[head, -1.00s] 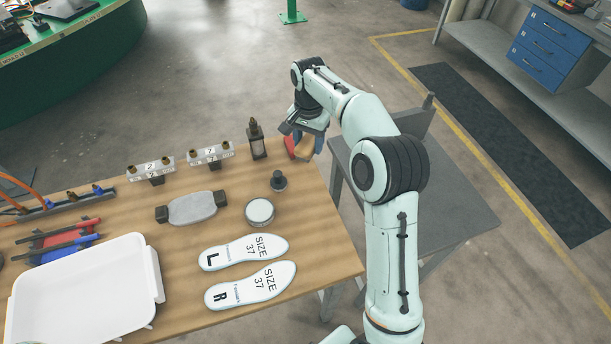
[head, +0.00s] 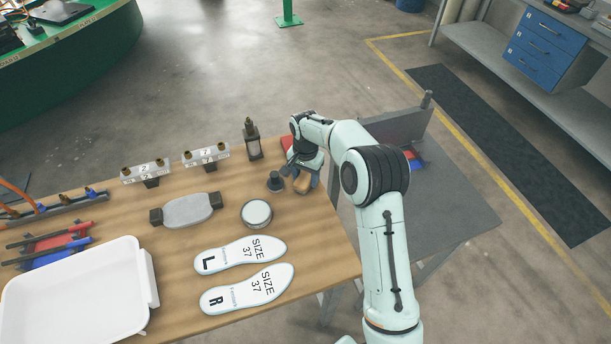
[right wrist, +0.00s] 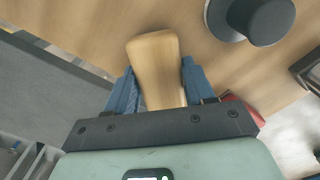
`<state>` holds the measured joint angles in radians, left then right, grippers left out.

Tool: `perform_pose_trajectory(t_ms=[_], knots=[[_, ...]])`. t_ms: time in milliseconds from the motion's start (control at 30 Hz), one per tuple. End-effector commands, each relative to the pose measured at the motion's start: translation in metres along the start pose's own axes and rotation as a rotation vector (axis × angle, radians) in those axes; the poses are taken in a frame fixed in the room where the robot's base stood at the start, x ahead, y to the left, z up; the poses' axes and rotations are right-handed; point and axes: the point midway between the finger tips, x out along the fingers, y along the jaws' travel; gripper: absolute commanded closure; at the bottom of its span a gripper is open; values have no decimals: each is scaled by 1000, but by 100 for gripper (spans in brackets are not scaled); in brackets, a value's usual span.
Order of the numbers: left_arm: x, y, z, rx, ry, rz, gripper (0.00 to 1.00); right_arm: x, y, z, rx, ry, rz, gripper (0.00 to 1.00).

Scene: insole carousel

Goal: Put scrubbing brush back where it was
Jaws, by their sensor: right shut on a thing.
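The scrubbing brush shows as a tan wooden block (head: 302,184) at the right end of the wooden table (head: 325,240). My right gripper (head: 304,178) is shut on it. In the right wrist view the tan wood (right wrist: 154,62) sits between the two blue fingers (right wrist: 160,85), above or at the table top; I cannot tell if it touches. Its bristles are hidden. A red thing (head: 287,143) lies behind the gripper at the table's back right edge, partly hidden by my arm. My left gripper does not show.
A dark round knob (head: 275,182) stands just left of the brush. A round tin (head: 256,214), a grey pad with dark ends (head: 188,210), two insoles (head: 245,287), a lantern-like bottle (head: 252,140) and a white tray (head: 150,275) are farther left. A grey side table (head: 450,215) stands right.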

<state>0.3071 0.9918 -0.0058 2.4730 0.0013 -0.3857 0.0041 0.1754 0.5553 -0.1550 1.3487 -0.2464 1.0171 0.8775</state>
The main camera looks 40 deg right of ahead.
Motion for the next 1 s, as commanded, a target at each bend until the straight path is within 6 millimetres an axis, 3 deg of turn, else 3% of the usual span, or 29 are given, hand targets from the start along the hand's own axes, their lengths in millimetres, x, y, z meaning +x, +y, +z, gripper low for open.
perform_pose_trajectory(t_ms=[300, 333, 400, 767, 1000], knots=[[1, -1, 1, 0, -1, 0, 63, 3, 0, 0, 0, 0, 0, 71], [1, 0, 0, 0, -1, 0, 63, 3, 0, 0, 0, 0, 0, 37], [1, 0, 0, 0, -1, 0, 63, 2, 0, 0, 0, 0, 0, 21], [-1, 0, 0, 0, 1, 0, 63, -4, 0, 0, 0, 1, -2, 21], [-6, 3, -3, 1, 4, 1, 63, -47, -2, -1, 0, 4, -6, 21]])
